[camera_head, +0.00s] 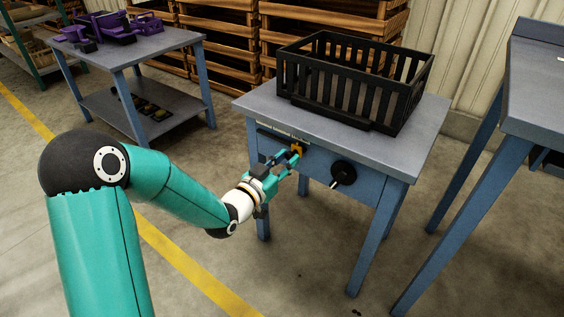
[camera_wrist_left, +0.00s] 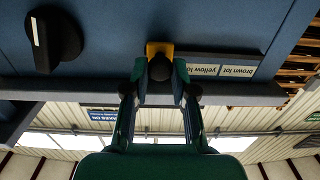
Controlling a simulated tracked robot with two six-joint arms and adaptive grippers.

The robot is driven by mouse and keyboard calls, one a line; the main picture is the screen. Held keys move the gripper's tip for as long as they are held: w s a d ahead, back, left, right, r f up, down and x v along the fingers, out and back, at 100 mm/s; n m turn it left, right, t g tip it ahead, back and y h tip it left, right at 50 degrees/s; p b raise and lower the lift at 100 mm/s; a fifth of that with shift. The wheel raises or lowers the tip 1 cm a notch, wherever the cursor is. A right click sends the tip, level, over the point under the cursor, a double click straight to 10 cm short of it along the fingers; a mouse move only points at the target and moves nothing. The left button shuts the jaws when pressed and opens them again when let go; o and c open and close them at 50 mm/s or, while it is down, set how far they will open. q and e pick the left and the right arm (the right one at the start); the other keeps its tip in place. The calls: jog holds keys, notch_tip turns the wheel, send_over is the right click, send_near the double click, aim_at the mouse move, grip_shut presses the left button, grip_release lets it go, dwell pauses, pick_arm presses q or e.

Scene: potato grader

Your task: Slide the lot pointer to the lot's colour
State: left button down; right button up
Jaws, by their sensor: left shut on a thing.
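The lot pointer is an orange-yellow slider (camera_head: 297,148) on a dark rail along the front of the blue table. In the left wrist view the pointer (camera_wrist_left: 160,48) has a round black knob on its face. My left gripper (camera_head: 292,160) is shut on the pointer; its fingers (camera_wrist_left: 160,72) are on either side of the knob. The label strip (camera_wrist_left: 210,67) appears upside down and reads "yellow lot" beside the pointer and "brown lot" farther right. Any label behind the pointer is hidden. My right gripper is out of view.
A black rotary knob (camera_head: 343,174) with a white mark sits on the table front, right of the pointer. A black slatted crate (camera_head: 350,85) stands on the grey tabletop (camera_head: 250,105). Another table (camera_head: 170,42) with purple parts is at the back left.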

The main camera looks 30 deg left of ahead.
pick_arm(q)
jog(key=c, duration=0.9)
grip_release()
jog(key=shift+d, duration=0.3)
jog(key=shift+c, duration=0.2)
jog(key=shift+a, duration=0.1)
jog(key=s, duration=0.7)
jog(key=shift+s+a, duration=0.25)
